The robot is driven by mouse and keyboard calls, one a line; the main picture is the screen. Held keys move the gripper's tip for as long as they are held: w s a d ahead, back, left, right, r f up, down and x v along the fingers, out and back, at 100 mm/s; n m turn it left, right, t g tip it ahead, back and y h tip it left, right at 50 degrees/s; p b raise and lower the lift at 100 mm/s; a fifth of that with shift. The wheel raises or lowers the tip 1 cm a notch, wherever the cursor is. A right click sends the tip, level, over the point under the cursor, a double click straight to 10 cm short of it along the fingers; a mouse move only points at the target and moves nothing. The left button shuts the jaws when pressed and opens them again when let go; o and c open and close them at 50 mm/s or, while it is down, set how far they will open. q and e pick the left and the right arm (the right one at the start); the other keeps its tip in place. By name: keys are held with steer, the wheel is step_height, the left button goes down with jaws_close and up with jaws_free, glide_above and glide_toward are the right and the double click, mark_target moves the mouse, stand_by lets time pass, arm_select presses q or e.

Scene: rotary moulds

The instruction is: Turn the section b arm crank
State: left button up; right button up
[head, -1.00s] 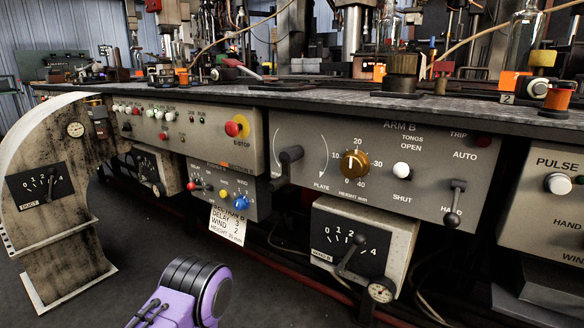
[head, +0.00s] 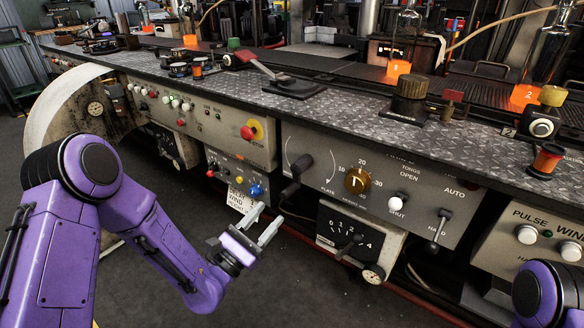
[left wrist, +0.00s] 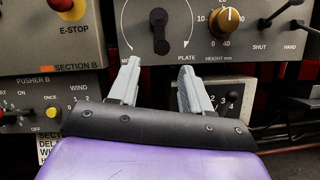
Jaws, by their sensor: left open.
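The section b arm crank (head: 297,175) is a black crank at the left end of the grey arm B panel (head: 325,150), between curved arrows with the word PLATE below right. In the left wrist view the crank (left wrist: 160,30) hangs with its knob downward. My left gripper (head: 269,218) is open and empty, in front of and below the crank, apart from it. In the left wrist view its two fingers (left wrist: 158,66) point up toward the panel, with the crank above the gap between them. My right gripper is out of view; only a purple part of that arm shows.
Below is a numbered lever box (head: 345,235). The pusher panel (head: 236,175) is at left.

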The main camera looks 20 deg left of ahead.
mark_target(295, 184)
arm_select(q)
steer(key=x, duration=1)
steer(key=shift+w+d+r+p, duration=0.15)
steer(key=shift+w+d+p, duration=0.05)
steer(key=shift+p, duration=0.15)
jaws_close()
